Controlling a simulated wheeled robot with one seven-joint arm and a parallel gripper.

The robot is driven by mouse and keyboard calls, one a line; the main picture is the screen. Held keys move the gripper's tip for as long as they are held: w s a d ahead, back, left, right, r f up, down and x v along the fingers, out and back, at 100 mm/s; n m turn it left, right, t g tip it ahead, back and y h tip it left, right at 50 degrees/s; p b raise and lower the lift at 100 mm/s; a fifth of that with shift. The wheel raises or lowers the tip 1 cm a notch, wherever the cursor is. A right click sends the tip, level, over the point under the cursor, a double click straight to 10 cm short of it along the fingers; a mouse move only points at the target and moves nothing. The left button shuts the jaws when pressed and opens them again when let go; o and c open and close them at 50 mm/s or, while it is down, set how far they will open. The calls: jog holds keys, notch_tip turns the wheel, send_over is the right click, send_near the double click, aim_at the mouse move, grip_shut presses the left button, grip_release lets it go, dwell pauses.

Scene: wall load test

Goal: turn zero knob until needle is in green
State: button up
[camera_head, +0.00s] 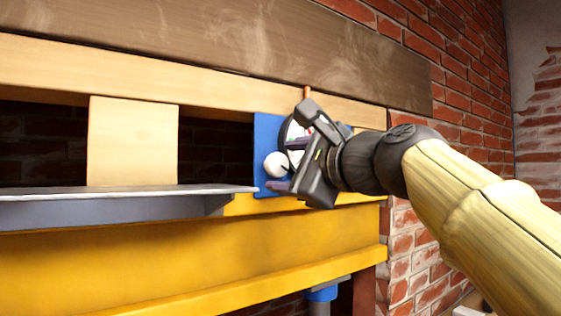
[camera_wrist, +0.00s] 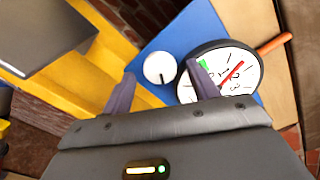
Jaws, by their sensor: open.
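The white round zero knob (camera_wrist: 159,67) with a dark mark sits on a blue plate (camera_wrist: 192,32). The knob also shows in the head view (camera_head: 276,164). Beside it is a round dial gauge (camera_wrist: 242,77) with a white face and black rim. Its red needle points away from the small green patch (camera_wrist: 204,66) and lies outside it. My gripper (camera_wrist: 162,72) is open, and the knob appears between its fingertips in the wrist view; contact cannot be told. One finger covers part of the dial. In the head view my gripper (camera_head: 290,150) hides much of the gauge.
An orange-red rod (camera_wrist: 273,43) sticks out by the gauge. A grey metal ledge (camera_head: 120,207) juts out at the left, above a yellow beam (camera_head: 150,265). Wooden boards (camera_head: 230,45) run above. A brick wall (camera_head: 470,80) stands at the right.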

jog(key=shift+w+a, duration=0.3)
jog(key=shift+w, duration=0.15)
jog(key=shift+s+d, duration=0.1)
jog(key=shift+s, duration=0.15)
jog(key=shift+c, duration=0.4)
jog(key=c, duration=0.9)
